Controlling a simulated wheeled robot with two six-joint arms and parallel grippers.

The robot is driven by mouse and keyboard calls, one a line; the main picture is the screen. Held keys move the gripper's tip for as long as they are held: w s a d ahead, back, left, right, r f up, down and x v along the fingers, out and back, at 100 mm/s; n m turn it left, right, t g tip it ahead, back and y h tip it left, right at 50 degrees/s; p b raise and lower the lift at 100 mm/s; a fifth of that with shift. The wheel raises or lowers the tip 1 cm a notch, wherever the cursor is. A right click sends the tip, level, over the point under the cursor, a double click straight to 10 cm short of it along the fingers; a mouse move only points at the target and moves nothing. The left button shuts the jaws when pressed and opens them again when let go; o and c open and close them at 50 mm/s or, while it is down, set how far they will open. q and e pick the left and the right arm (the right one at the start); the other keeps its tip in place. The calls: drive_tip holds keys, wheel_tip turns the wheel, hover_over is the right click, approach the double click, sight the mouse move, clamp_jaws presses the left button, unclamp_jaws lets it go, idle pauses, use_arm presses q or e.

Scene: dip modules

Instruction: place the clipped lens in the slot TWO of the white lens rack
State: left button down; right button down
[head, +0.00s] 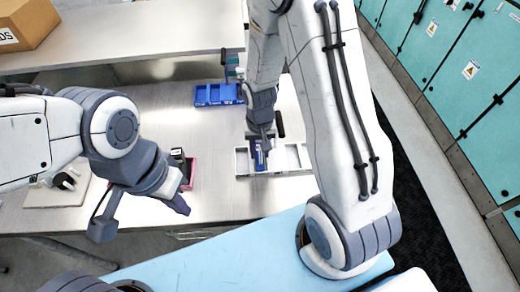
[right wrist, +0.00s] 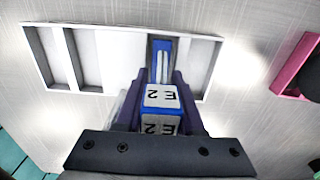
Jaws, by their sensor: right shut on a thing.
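The white lens rack (head: 292,158) lies on the grey table in the head view. It fills the upper left of the right wrist view (right wrist: 120,62), with dividers between its slots. My right gripper (right wrist: 161,82) is over the rack, shut on the clipped lens (right wrist: 160,97), a blue piece with a white "E2" label. Its blue end (head: 260,157) shows within the rack's outline in the head view. I cannot tell whether it touches the slot floor. Slot numbers are not readable. My left gripper (head: 180,204) is beside the pink holder, left of the rack; its jaw opening is unclear.
A blue tray (head: 217,94) stands behind the rack. A pink holder (head: 188,173) is to the left, with a dark object beside it. A light board (head: 58,190) with dark and white parts lies farther left. A cardboard box (head: 40,25) is at the back left.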

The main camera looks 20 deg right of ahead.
drive_tip(key=shift+f, duration=0.15)
drive_tip(key=c, duration=0.5)
unclamp_jaws()
